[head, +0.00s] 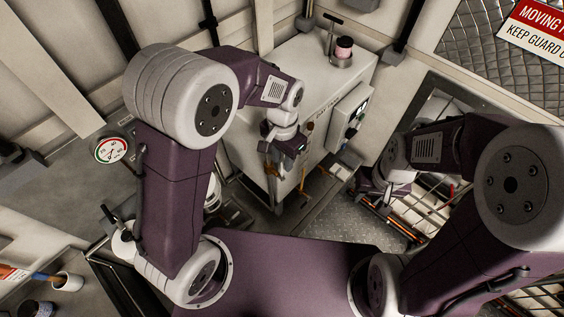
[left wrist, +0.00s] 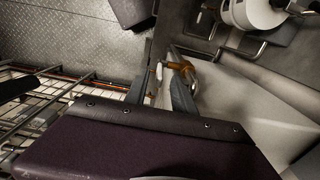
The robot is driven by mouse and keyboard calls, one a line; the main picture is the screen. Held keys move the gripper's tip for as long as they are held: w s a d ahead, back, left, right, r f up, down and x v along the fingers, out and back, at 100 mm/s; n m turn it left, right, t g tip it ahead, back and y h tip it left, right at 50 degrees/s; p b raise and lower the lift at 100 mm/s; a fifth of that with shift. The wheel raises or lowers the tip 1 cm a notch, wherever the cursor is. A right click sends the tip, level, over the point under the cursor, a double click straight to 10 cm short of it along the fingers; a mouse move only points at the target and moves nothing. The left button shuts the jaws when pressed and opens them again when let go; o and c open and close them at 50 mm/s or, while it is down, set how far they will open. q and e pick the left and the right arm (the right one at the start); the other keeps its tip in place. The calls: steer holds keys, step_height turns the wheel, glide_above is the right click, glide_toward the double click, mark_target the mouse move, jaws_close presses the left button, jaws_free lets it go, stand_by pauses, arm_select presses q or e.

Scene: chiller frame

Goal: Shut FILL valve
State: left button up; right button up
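An orange-brown lever handle (left wrist: 182,66) shows in the left wrist view just beyond my left gripper (left wrist: 160,88), close to its right finger; I take it for the FILL valve, but no label is readable. The two fingers stand apart with a gap between them, and I cannot tell whether either touches the handle. In the head view my left gripper (head: 276,160) points down at the front of the white cabinet (head: 306,85), and a small orange part (head: 269,169) shows beside it. My right gripper (head: 368,188) is at the right by the metal rack; its fingers are dark and small.
A control box (head: 347,115) sticks out from the cabinet's right side. A round gauge (head: 111,150) is at the left. Below the cabinet is tread-plate floor (head: 345,222); a wire rack (head: 428,205) stands at the right.

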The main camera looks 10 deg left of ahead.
mark_target(284, 175)
arm_select(q)
steer(key=f, duration=0.2)
steer(key=shift+s+a+f, duration=0.1)
steer(key=shift+a+f, duration=0.1)
steer(key=shift+f, duration=0.15)
steer(key=shift+d+f, duration=0.35)
steer(key=shift+a, duration=0.2)
jaws_close()
steer(key=shift+r, duration=0.1)
stand_by(0.6)
